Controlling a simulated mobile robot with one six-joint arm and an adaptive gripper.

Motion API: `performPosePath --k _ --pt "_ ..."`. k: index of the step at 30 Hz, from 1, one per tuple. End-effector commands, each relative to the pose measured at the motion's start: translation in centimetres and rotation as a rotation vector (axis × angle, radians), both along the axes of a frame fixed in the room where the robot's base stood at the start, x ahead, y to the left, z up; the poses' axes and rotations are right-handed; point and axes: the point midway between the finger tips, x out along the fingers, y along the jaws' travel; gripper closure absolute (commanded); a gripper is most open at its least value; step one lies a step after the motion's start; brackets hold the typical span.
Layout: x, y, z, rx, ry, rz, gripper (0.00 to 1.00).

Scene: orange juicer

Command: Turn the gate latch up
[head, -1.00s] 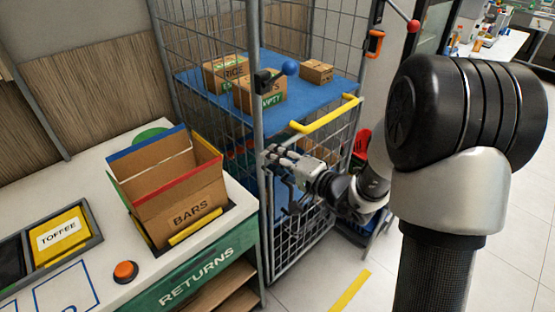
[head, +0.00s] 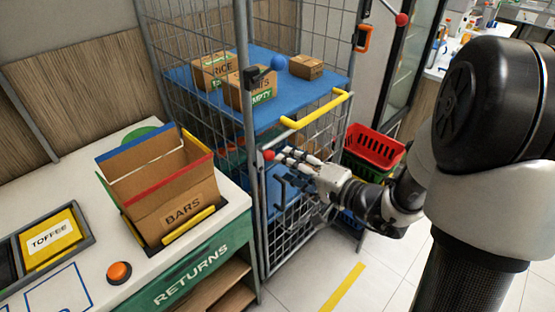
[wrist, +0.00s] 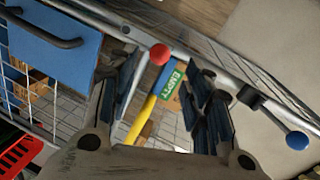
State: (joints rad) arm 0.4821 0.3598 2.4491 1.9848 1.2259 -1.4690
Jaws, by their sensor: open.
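A lever with a red ball knob (head: 269,155) sits at the left edge of the low mesh gate, below the yellow bar. In the wrist view the red knob (wrist: 159,54) appears between my fingertips, nearer the left one. A second lever, with a blue ball knob (head: 278,62), is higher on the cage post; it also shows at right in the wrist view (wrist: 297,140). I cannot tell for certain which is the gate latch. My gripper (head: 282,158) is open and empty, fingers pointing left at the red knob. Contact cannot be told.
Boxes stand on the blue shelf (head: 203,89). Left is a counter with a BARS carton (head: 182,214) and orange button (head: 119,271). Floor at right is clear.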

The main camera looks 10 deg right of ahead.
Motion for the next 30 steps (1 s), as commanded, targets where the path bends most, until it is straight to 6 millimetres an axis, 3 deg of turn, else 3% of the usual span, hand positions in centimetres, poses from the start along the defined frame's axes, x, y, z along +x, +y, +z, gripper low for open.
performPosePath --k 8,23,26,30 --pt "-2.6 -1.8 0.6 -0.001 -0.001 -0.001 0.54" --pt "-2.8 -1.8 0.7 0.0 -0.001 0.002 0.54" --pt "-3.1 -1.0 1.1 -0.003 0.005 0.031 0.54" --pt "-6.0 3.9 2.6 -0.036 0.056 0.21 0.54"
